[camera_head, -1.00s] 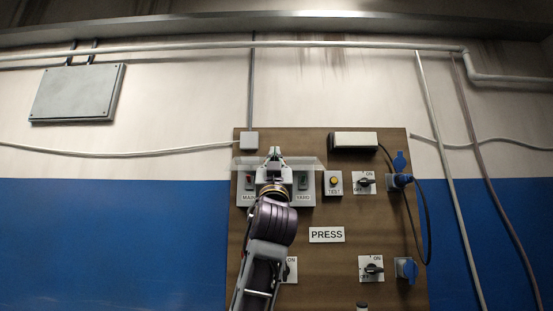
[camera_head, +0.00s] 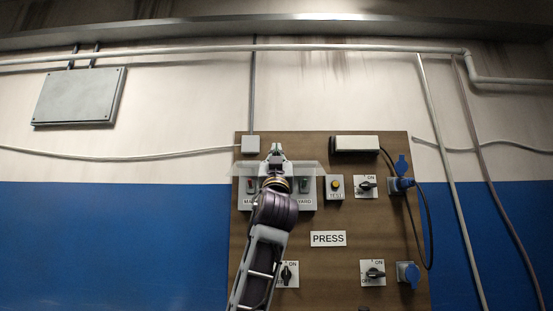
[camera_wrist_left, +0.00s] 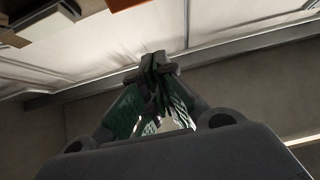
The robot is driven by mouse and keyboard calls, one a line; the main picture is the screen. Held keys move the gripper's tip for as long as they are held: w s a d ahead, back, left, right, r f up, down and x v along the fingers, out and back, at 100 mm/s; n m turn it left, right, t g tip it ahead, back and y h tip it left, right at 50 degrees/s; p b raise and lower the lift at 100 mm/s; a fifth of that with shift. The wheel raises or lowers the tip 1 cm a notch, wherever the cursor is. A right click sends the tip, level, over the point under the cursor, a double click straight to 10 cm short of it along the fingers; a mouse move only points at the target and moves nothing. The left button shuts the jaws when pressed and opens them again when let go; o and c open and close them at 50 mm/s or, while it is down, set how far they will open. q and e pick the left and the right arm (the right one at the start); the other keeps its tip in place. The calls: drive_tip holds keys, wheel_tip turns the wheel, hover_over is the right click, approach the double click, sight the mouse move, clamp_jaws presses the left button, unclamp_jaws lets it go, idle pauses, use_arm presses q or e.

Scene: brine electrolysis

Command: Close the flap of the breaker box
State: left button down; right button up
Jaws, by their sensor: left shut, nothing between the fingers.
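The breaker box (camera_head: 308,203) is a grey box on the brown board, with a red switch on the left and a green one on the right. Its clear flap (camera_head: 313,170) is raised and juts out above the switches. My left gripper (camera_head: 276,149) is shut and empty, its tips at the flap's upper edge near the middle. I cannot tell whether they touch the flap. My left arm hides the middle of the box and part of its labels. The closed fingers also show in the left wrist view (camera_wrist_left: 159,66). My right gripper is not seen.
A black cable (camera_head: 424,225) loops at the right.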

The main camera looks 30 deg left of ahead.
use_arm(q)
drive_tip(key=shift+w+a+r+p, duration=0.1)
drive_tip(key=shift+w+a+p, duration=0.15)
drive_tip(key=shift+w+a, duration=0.35)
drive_tip(key=shift+w+a+f+p, duration=0.1)
drive_tip(key=shift+w+a+p, duration=0.2)
drive_tip(key=shift+w, duration=0.65)
drive_tip(key=shift+w+a+r+p, duration=0.1)
drive_tip(key=shift+w+a+p, duration=0.1)
drive_tip(key=shift+w+a, duration=0.45)
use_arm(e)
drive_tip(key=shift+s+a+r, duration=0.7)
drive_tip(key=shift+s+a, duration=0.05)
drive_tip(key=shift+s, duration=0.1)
use_arm(q)
drive_tip(key=shift+w+d, duration=0.1)
drive_tip(key=shift+d, duration=0.05)
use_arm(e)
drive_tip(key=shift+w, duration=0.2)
